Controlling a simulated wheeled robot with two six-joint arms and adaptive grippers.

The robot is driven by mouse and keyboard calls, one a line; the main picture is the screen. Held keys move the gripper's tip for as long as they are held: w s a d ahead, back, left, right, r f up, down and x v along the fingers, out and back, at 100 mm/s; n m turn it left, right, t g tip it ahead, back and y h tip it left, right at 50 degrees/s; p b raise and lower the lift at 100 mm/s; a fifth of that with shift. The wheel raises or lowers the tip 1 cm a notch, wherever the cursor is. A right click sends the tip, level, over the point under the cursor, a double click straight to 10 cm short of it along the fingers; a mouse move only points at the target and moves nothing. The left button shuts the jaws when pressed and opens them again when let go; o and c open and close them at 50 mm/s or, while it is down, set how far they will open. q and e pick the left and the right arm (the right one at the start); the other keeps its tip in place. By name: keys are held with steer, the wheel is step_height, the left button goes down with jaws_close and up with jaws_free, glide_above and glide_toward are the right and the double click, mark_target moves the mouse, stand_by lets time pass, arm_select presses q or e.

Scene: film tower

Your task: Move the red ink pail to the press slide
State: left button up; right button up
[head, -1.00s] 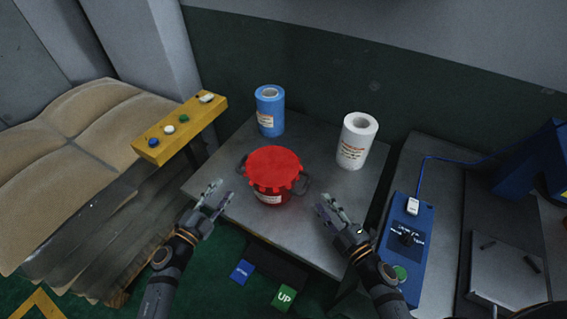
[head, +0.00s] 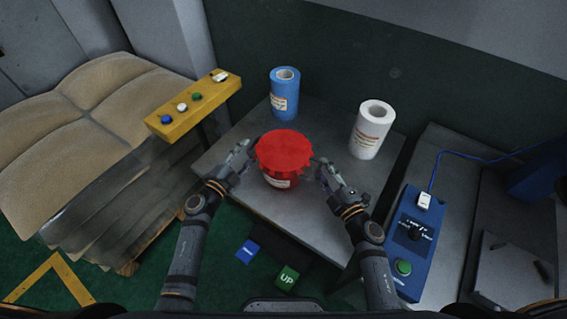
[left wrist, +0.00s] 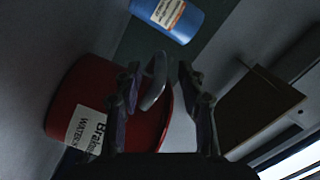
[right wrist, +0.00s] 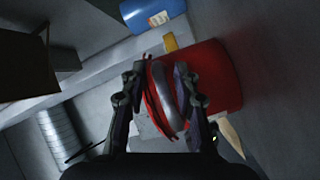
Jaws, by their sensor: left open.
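The red ink pail (head: 284,152), with a red lid and a white label, stands on the grey table (head: 325,215). My left gripper (head: 247,153) is open at the pail's left side. In the left wrist view the pail (left wrist: 88,82) shows its grey handle (left wrist: 155,82) between the two spread fingers. My right gripper (head: 316,171) is at the pail's right side. In the right wrist view the other handle (right wrist: 164,98) lies between its fingers, which look spread beside the pail (right wrist: 213,75). I cannot tell which surface is the press slide.
A blue roll (head: 285,95) and a white roll (head: 371,132) stand behind the pail. A yellow button bar (head: 190,108) is at left, beside stacked sacks (head: 70,120). A blue control box (head: 412,240) is at right. Blue and green pedals (head: 287,278) are on the floor.

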mark_target(252, 144)
arm_select(q)
steer(key=shift+x, duration=1.6)
arm_select(e)
steer(key=shift+x, duration=1.6)
arm_select(q)
steer(key=c, duration=0.7)
arm_select(e)
jaws_close()
arm_select(q)
jaws_close()
steer(key=shift+r, duration=0.1)
arm_select(e)
steer(key=shift+r, duration=0.15)
